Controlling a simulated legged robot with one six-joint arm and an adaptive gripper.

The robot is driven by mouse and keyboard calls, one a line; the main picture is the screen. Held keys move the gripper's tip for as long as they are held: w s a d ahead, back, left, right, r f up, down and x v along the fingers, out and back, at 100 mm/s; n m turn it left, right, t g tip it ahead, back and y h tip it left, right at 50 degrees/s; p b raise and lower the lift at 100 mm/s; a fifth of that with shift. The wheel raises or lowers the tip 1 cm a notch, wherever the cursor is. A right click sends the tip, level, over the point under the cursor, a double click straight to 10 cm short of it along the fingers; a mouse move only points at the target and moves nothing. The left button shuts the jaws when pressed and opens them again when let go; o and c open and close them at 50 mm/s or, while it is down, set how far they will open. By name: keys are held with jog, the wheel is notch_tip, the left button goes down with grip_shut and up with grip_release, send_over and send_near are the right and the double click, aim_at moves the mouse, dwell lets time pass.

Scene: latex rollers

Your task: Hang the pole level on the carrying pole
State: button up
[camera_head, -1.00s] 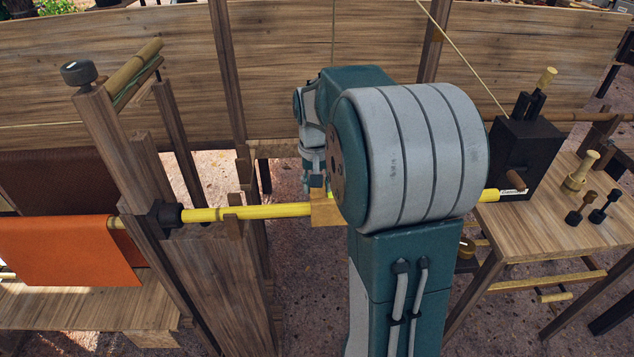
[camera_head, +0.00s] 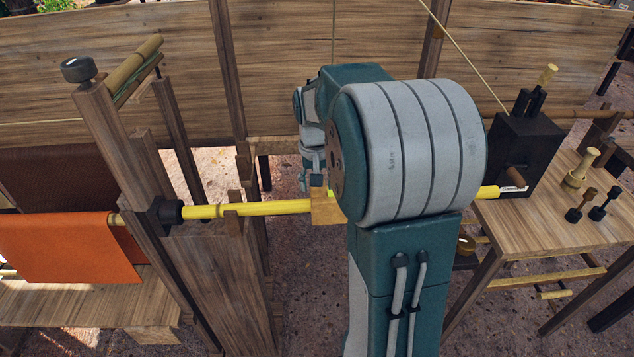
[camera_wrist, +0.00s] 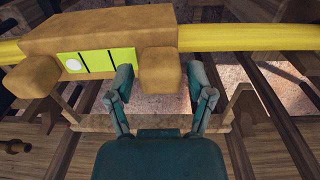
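The carrying pole (camera_head: 270,208) is yellow and runs level from a black holder at left, behind my arm, to a dark box at right. The pole level (camera_head: 326,208), a tan wooden block, sits at the pole beside my arm. In the wrist view the pole level (camera_wrist: 130,35) shows a yellow-green vial panel and two blocky feet, and the pole (camera_wrist: 245,38) emerges on both sides. My gripper (camera_wrist: 165,90) is open, its teal fingers apart on either side of the right foot, with visible gaps. In the head view my arm hides the gripper's fingers.
A wooden post frame (camera_head: 215,275) with an orange cloth (camera_head: 70,245) stands at left. At right a wooden table (camera_head: 540,220) bears the dark box (camera_head: 525,150) and several small peg-like parts. A plank wall (camera_head: 530,60) closes the back.

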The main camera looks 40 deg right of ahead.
dwell(0.4)
notch_tip(320, 180, up, 12)
jog(key=shift+w+a, duration=0.15)
jog(key=shift+a, duration=0.05)
jog(key=s+a+f+n+t, duration=0.2)
jog(key=s+a+n+t, duration=0.1)
jog(key=s+a, duration=0.6)
jog(key=s+a+f+n+t, duration=0.2)
jog(key=s+a+n, duration=0.1)
jog(key=s+a, duration=0.5)
jog(key=shift+s+a+t, duration=0.35)
jog(key=shift+a+t, duration=0.05)
jog(key=shift+a, duration=0.25)
